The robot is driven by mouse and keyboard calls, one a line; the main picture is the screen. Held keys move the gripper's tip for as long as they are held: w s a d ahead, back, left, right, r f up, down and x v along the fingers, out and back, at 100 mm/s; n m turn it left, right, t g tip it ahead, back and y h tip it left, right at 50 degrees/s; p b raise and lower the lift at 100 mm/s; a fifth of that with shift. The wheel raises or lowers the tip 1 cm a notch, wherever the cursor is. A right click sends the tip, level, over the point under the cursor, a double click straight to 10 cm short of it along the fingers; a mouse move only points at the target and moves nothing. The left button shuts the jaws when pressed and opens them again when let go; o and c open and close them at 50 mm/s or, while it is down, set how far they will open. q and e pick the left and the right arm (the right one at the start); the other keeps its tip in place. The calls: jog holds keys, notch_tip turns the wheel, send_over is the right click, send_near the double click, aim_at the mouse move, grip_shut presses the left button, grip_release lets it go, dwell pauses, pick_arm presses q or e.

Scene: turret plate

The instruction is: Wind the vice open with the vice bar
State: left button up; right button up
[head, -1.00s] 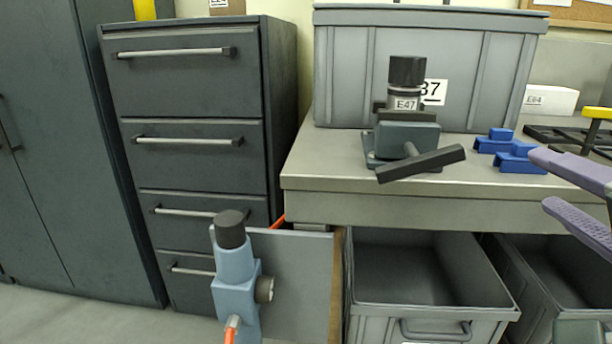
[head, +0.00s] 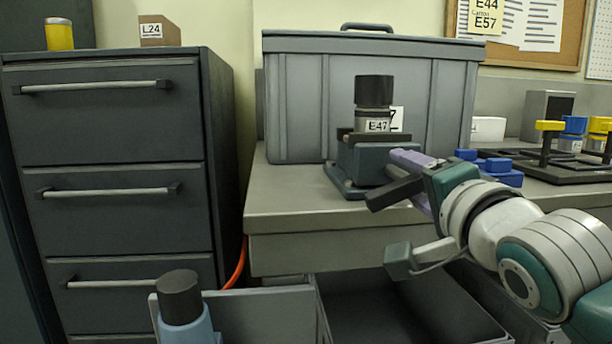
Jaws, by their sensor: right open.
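The vice (head: 358,160) is a dark grey-blue block on a base plate near the bench's front edge. A black-capped cylinder labelled E47 (head: 374,105) stands upright in its jaws. The black vice bar (head: 393,192) sticks out at the vice's front, slanting up to the right. My right gripper (head: 408,168) reaches in from the right, its purple fingers at the right end of the bar. The fingers are open; the near parts of my arm hide some of them, and I cannot tell if they touch the bar. My left gripper is not in view.
A large grey lidded crate (head: 300,100) stands right behind the vice. Blue blocks (head: 492,168) and a black rack (head: 565,170) lie to the right on the bench. Below the bench front (head: 300,245) are open grey bins. A dark drawer cabinet (head: 110,130) stands at left.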

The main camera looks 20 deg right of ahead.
jog(key=shift+w, duration=0.4)
grip_shut()
dwell(0.4)
